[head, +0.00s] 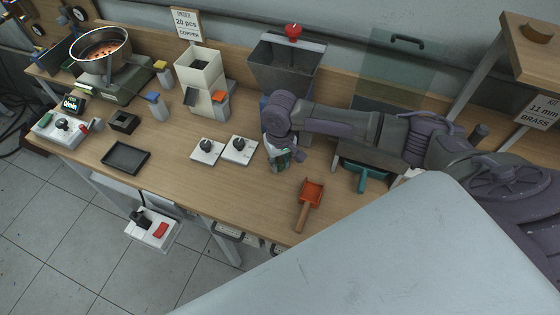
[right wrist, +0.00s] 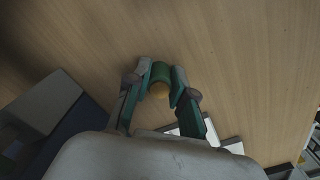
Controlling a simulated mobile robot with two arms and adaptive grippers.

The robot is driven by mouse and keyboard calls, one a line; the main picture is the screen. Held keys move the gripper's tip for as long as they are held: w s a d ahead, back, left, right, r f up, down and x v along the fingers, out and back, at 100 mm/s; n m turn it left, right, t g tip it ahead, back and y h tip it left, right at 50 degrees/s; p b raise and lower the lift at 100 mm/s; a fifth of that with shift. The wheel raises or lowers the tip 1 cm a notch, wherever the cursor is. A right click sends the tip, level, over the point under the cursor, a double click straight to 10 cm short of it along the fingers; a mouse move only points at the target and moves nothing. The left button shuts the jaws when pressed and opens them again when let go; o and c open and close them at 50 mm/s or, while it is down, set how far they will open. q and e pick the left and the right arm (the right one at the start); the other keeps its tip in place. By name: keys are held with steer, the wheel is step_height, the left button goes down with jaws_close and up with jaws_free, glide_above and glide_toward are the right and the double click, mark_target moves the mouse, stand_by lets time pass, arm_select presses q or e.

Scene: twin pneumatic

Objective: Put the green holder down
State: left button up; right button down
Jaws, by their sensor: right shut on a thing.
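The green holder (right wrist: 163,70) is a small round green piece with a brass-coloured end facing the camera. In the right wrist view it sits between the two fingertips of my right gripper (right wrist: 161,77), which is shut on it. In the head view my right gripper (head: 281,158) points down over the wooden bench, right of two white knob plates. There the holder is mostly hidden by the fingers. I cannot tell whether its underside touches the bench. My left gripper is not in view.
Knob plates (head: 207,152) and (head: 239,150) lie just left of my gripper. A grey hopper (head: 285,72) stands behind. Bare bench (head: 262,188) shows in front.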

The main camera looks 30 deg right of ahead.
steer(key=c, duration=1)
jaws_free()
